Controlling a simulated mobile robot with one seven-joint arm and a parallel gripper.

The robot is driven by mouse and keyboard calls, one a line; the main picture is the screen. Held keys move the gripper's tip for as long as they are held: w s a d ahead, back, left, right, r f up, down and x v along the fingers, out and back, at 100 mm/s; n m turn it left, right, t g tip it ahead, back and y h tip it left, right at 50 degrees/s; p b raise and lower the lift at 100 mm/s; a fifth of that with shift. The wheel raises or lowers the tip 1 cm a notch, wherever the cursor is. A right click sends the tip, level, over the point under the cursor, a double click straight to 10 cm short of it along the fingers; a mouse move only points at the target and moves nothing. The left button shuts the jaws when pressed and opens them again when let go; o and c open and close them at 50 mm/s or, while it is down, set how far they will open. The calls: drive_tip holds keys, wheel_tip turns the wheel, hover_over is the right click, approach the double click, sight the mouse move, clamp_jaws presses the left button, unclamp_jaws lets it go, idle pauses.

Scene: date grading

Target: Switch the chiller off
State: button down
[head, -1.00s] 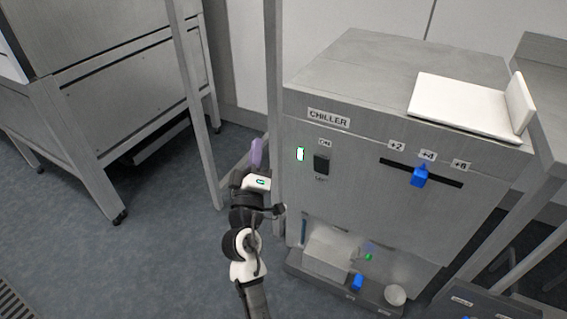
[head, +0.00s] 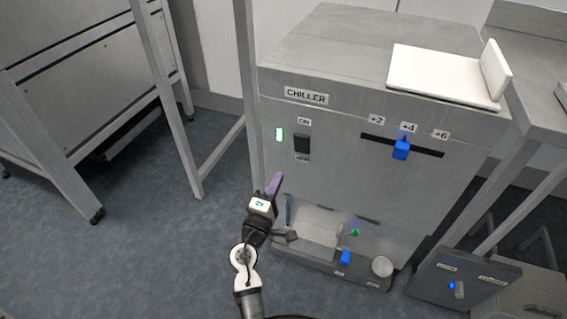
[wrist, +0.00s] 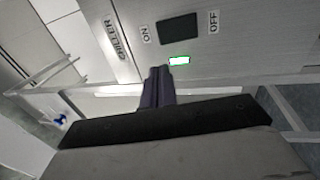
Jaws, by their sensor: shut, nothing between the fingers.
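The chiller (head: 340,185) is a grey metal cabinet with a CHILLER label. On its front is a dark rocker switch (head: 302,145) with ON above it and a smaller label below; in the wrist view the switch (wrist: 178,28) lies between ON and OFF. A lit green indicator (head: 279,135) is just left of the switch in the head view and also shows in the wrist view (wrist: 179,61). My gripper (head: 276,182), with purple fingers, is shut and empty, below and left of the switch. In the wrist view its fingertips (wrist: 159,72) appear near the indicator, apart from the switch.
A blue slider (head: 401,149) sits at +4 on the chiller front. A white L-shaped piece (head: 445,75) lies on top. A metal frame post (head: 248,80) stands left of the chiller.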

drive_tip(key=p, duration=0.3)
approach(300, 128)
drive_tip(key=x, duration=0.4)
drive_tip(key=shift+w+f, duration=0.1)
drive_tip(key=shift+f, duration=0.05)
drive_tip(key=r+g+p, duration=0.1)
drive_tip(key=p, duration=0.4)
drive_tip(key=shift+w+r, duration=0.1)
drive_tip(key=shift+w, duration=0.05)
drive_tip(key=g+p, duration=0.1)
drive_tip(key=p, duration=0.4)
drive_tip(key=shift+w+d+r+y+p, duration=0.1)
drive_tip(key=shift+w+r+y+p, duration=0.15)
drive_tip(key=shift+y+p, duration=0.15)
drive_tip(key=shift+w+g, duration=0.15)
drive_tip(key=shift+g, duration=0.15)
drive_tip(key=shift+w+d, duration=0.1)
drive_tip(key=shift+f, duration=0.1)
